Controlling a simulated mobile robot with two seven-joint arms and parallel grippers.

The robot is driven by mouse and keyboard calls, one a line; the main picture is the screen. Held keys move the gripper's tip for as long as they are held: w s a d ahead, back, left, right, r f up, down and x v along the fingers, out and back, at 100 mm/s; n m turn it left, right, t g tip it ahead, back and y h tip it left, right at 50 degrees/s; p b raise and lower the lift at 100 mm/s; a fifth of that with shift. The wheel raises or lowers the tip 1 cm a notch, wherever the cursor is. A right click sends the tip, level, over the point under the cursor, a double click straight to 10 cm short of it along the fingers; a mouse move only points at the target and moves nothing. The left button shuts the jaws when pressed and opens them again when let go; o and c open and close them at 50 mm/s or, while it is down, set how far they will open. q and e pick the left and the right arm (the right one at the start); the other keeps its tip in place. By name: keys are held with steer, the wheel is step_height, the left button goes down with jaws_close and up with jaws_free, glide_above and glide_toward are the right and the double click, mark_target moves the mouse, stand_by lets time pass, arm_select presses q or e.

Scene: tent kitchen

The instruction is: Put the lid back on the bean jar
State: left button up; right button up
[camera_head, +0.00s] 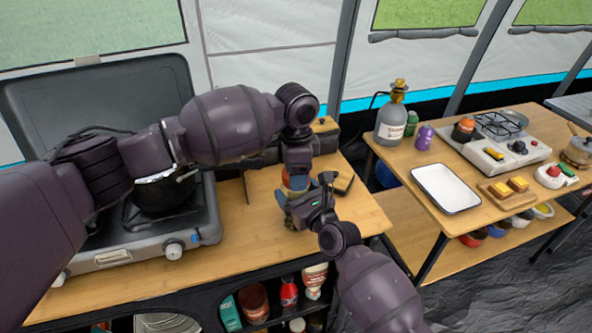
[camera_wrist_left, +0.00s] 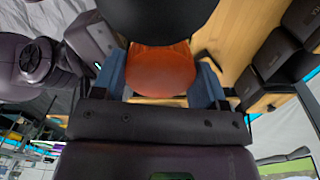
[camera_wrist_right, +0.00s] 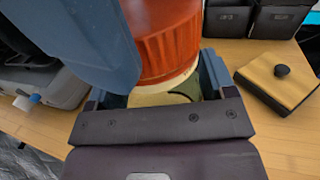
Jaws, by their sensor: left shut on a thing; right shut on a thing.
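An orange-red ribbed lid (camera_wrist_right: 168,40) sits over the cream jar (camera_wrist_right: 160,94), which shows a dark green patch. I cannot tell whether the lid is fully seated. My left gripper (camera_head: 297,180) comes down from above, and in the left wrist view its blue fingers lie on both sides of the orange-red lid (camera_wrist_left: 160,70). A dark round shape covers part of that view. My right gripper (camera_head: 292,207) reaches in from the front, lower down, and is shut around the cream jar. In the head view the grippers mostly hide jar and lid.
A wooden box with a black knob (camera_wrist_right: 278,78) stands right of the jar, with black containers (camera_wrist_right: 228,18) behind. A grey stove (camera_head: 150,240) with a pot (camera_head: 165,192) is at left. A second table holds a white tray (camera_head: 446,188). The wooden counter's front (camera_head: 250,235) is clear.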

arm_select(q)
steer(key=m, duration=0.7)
steer(key=shift+m, duration=0.3)
steer(key=o, duration=1)
steer(key=shift+r, duration=2.25)
steer(key=shift+r, duration=0.1)
steer(key=shift+c, duration=0.4)
